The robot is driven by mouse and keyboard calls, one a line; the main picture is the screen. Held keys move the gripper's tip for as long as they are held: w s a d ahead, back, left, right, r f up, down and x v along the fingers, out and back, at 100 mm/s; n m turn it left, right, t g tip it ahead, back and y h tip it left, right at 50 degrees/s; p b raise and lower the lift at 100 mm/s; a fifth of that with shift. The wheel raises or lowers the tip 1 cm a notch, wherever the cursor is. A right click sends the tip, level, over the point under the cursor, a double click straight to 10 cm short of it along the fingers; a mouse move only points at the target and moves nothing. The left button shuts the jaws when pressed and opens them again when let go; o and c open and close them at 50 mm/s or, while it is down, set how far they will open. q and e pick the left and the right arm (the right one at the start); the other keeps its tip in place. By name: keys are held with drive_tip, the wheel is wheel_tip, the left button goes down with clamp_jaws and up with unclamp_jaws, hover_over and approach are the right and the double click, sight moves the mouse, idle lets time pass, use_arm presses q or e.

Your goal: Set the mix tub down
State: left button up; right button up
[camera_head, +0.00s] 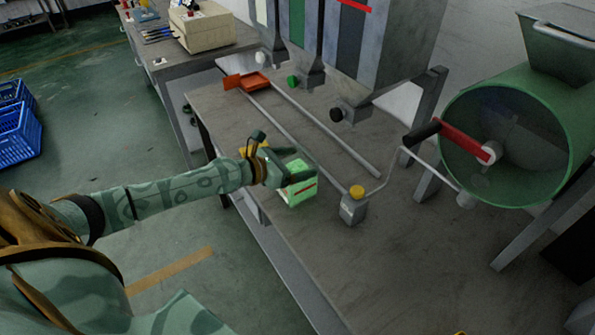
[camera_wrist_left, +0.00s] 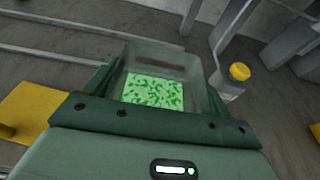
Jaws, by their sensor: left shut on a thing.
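The mix tub (camera_head: 303,193) is a small see-through box with green granules inside and a red line on its side. My left gripper (camera_head: 287,176) is shut on it over the near edge of the grey bench (camera_head: 400,270). In the left wrist view the tub (camera_wrist_left: 160,62) sits upright between the fingers of my left gripper (camera_wrist_left: 155,92), with green granules on its floor. I cannot tell whether its base touches the bench top.
Hoppers (camera_head: 350,50) stand behind, and a green drum with a crank (camera_head: 530,130) is at right. The bench front is clear.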

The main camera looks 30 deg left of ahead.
use_arm(q)
drive_tip(key=shift+w+f, duration=0.1)
drive_tip(key=shift+f, duration=0.5)
drive_tip(key=shift+r, duration=0.25)
drive_tip(key=shift+f, duration=0.2)
drive_tip(key=o, duration=1.7)
drive_tip(key=shift+o, duration=0.2)
drive_tip(key=shift+r, duration=0.2)
drive_tip(key=shift+s+a, duration=0.1)
drive_tip(key=shift+s, duration=0.2)
drive_tip(key=b+v, duration=0.1)
drive_tip(key=v, duration=1)
drive_tip(key=shift+s, duration=0.2)
use_arm(e)
drive_tip(key=shift+s+f, duration=0.15)
drive_tip(key=shift+f, duration=0.45)
drive_tip(key=shift+s+f, duration=0.15)
drive_tip(key=shift+f, duration=0.4)
use_arm(q)
drive_tip(key=shift+r, duration=0.15)
